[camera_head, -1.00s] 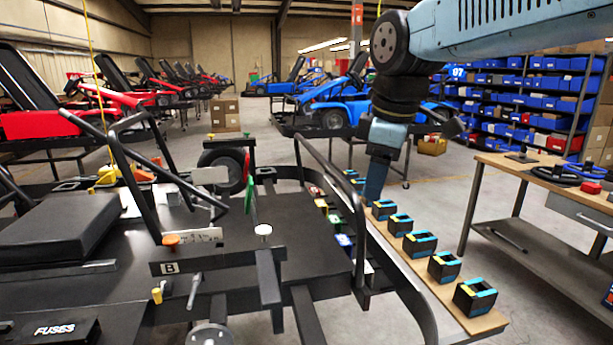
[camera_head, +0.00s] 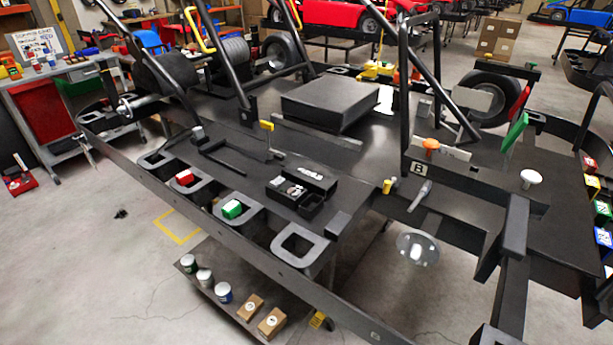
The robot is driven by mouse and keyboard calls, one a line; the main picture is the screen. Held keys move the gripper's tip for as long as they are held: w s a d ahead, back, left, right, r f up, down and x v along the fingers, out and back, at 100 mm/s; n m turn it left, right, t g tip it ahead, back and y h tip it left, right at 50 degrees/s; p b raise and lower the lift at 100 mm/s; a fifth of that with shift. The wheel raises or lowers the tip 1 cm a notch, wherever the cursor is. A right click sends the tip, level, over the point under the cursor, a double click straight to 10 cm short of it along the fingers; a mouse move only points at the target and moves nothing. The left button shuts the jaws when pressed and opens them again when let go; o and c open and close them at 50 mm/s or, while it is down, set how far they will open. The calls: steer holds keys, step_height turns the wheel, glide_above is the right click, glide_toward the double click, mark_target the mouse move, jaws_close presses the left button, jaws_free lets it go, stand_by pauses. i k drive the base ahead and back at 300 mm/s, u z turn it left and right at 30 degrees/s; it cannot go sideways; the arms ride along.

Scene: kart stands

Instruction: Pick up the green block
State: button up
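A green block (camera_head: 232,209) sits in one of the square grey-rimmed slots along the near left rail of the black kart stand. A red block (camera_head: 184,178) sits in the slot to its left. The slot to its right (camera_head: 299,244) looks empty. Another green block (camera_head: 602,210), with a white mark on its front, is in a row of coloured blocks at the right edge. My gripper is not in view.
A black box (camera_head: 303,185) with small parts lies right of the green block. Cans and cartons (camera_head: 250,305) stand on a shelf below the rail. Upright bars (camera_head: 232,60) rise behind. Open floor (camera_head: 80,250) lies at the left.

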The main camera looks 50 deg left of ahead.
mark_target(231, 209)
steer(key=z, duration=0.3)
steer(key=i, duration=0.15)
steer(key=z, duration=2.8)
steer(key=k, duration=0.6)
steer(key=u, duration=5.7)
